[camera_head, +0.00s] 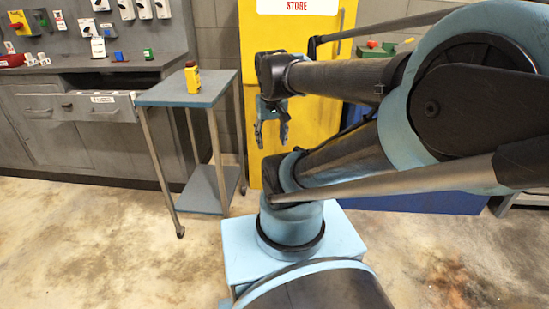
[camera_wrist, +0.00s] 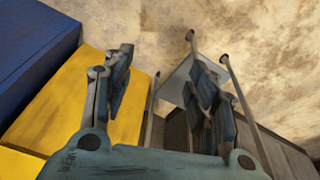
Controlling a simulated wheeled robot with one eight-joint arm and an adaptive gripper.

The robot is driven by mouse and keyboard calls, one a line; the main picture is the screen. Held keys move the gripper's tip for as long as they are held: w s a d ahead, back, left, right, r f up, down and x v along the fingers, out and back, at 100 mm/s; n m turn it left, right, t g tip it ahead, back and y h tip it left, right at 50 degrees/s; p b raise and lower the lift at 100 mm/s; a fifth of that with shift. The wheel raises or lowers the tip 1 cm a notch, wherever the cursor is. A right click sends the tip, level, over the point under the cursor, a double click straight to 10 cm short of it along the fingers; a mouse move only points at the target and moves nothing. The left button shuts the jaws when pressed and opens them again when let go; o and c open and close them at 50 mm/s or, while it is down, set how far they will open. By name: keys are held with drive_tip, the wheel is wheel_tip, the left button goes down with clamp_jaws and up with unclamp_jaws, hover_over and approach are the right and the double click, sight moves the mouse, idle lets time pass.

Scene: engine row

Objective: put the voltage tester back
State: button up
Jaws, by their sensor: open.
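A small yellow device with a dark front and a red top, which looks like the voltage tester (camera_head: 192,78), stands upright on the blue top of a small wheeled trolley (camera_head: 209,95). My gripper (camera_head: 271,138) hangs pointing down to the right of the trolley, in front of the yellow cabinet. It is open and empty, apart from the tester. In the wrist view my gripper (camera_wrist: 155,75) shows two spread fingers with nothing between them. The tester does not show clearly in the wrist view.
A grey workbench (camera_head: 90,66) with an open drawer (camera_head: 98,106) stands left of the trolley. Switches and small boxes hang on the panel above it. A yellow cabinet (camera_head: 304,30) marked STORE stands behind my arm. Bare floor (camera_head: 110,240) lies in front.

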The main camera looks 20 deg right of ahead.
drive_tip(key=s+f, duration=0.4)
drive_tip(key=f, duration=0.1)
drive_tip(key=shift+s+n, duration=0.25)
drive_tip(key=shift+n, duration=0.05)
drive_tip(key=shift+d+f, duration=0.1)
drive_tip(key=shift+w+f, duration=0.2)
drive_tip(key=shift+w, duration=0.2)
drive_tip(key=shift+c, duration=0.9)
drive_tip(key=shift+w, duration=0.1)
drive_tip(key=c, duration=0.3)
drive_tip(key=shift+a, duration=0.2)
